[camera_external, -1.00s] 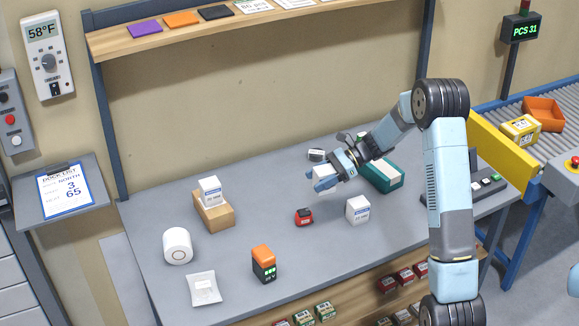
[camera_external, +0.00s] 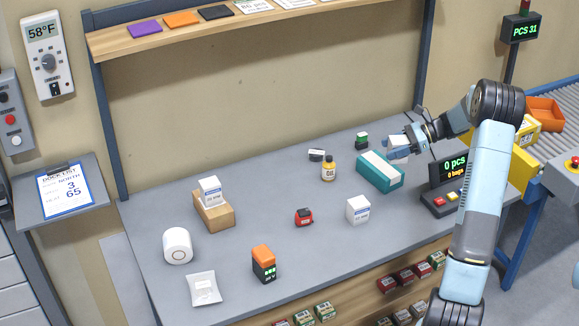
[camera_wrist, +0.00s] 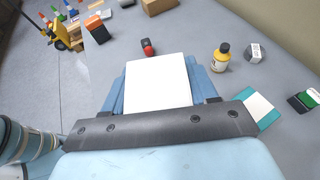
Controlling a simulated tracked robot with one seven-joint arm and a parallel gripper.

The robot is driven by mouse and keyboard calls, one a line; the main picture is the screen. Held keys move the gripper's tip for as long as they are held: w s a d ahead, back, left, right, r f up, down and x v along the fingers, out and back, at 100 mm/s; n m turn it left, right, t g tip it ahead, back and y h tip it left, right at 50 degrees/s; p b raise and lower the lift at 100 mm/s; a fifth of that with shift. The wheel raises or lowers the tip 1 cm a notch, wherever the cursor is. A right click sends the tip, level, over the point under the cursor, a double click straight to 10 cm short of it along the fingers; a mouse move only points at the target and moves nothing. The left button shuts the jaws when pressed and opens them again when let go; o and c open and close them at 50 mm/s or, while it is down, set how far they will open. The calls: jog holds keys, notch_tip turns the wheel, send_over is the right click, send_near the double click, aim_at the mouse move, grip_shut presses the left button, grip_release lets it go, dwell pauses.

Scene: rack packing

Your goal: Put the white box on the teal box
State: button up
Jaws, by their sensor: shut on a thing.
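The white box (camera_external: 398,140) is between the jaws of my gripper (camera_external: 401,148), which is shut on it. The wrist view shows the white box's blank face (camera_wrist: 157,82) between the blue fingers, hiding what lies behind it. In the external view they are held up just right of and behind the teal box. The teal box (camera_external: 377,178) lies on the table with a pale strip along its top. In the wrist view the teal box (camera_wrist: 266,119) shows at the right, partly hidden by my gripper.
Another white box (camera_external: 358,210) and a red item (camera_external: 304,217) stand in front. A counter display (camera_external: 452,170) stands at right. Free table lies centre-left.

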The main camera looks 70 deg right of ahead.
jog(key=shift+v, duration=0.9)
jog(key=w+d+f, duration=0.4)
jog(key=w+d, duration=0.1)
jog(key=d, duration=0.2)
send_over(376, 165)
notch_tip(376, 165, down, 6)
jog(key=shift+f, duration=0.1)
jog(key=shift+w+d+f, duration=0.1)
jog(key=shift+f, duration=1.4)
jog(key=o, duration=1.2)
jog(key=shift+f, duration=0.1)
jog(key=shift+c, duration=0.2)
